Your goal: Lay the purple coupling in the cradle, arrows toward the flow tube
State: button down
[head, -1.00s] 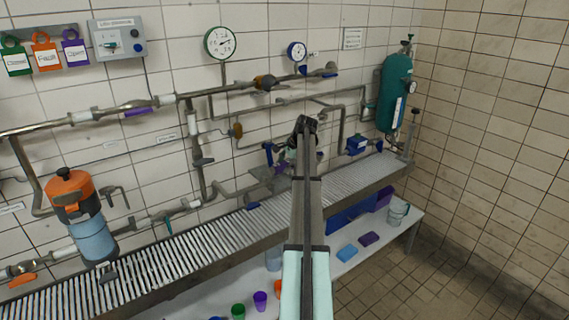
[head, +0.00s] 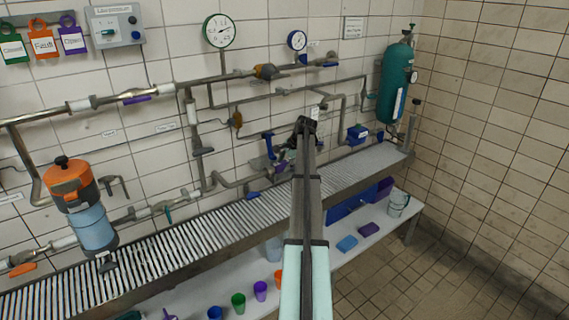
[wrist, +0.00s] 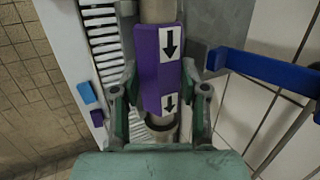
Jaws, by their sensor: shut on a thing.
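The purple coupling (wrist: 150,72) is between the two fingers of my gripper (wrist: 160,84) in the wrist view. My gripper is shut on it. Its white labels carry black arrows that point down the wrist picture, toward my palm. A grey pipe-like piece shows above the coupling and a round metal collar below it. I cannot tell whether these belong to it. In the head view my arm covers most of the gripper, and a small purple patch (head: 288,168) shows just left of it. I cannot make out the cradle or the flow tube for certain.
A blue handle (wrist: 268,72) juts in close to the right of my gripper; a blue lever (head: 268,141) stands left of my arm in the head view. Pipes line the wall behind the slatted bench (head: 230,215). Cups and sponges lie on the lower shelf (head: 335,268).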

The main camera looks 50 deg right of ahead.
jog(key=c, duration=0.5)
grip_release()
